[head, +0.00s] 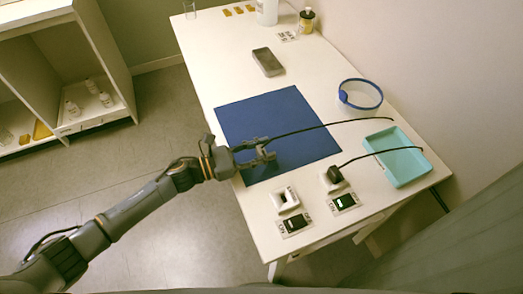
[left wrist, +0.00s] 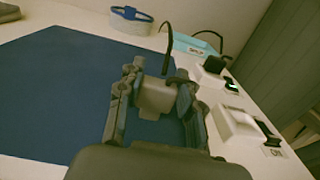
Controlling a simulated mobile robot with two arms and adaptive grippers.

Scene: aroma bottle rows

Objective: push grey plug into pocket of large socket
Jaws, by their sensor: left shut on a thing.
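My left gripper (head: 262,153) is shut on the grey plug (left wrist: 157,98), holding it over the blue mat (head: 290,115) near its lower edge. The plug shows between the two fingers in the left wrist view; the fingers mostly hide it in the head view. A black cable (head: 330,126) runs from the plug to the right. A white socket (head: 279,209) with an open pocket stands to the lower right of the gripper, apart from the plug; it also shows in the left wrist view (left wrist: 230,119). A second white socket (head: 326,187) holds a black plug (head: 335,174). My right gripper is not in view.
Dark switch-like boxes with labels (head: 295,223) lie in front of the sockets. A teal tray (head: 419,174) stands right of them, with cables reaching over it. A white round container with a blue band (head: 360,95) and a grey box (head: 267,62) stand farther back.

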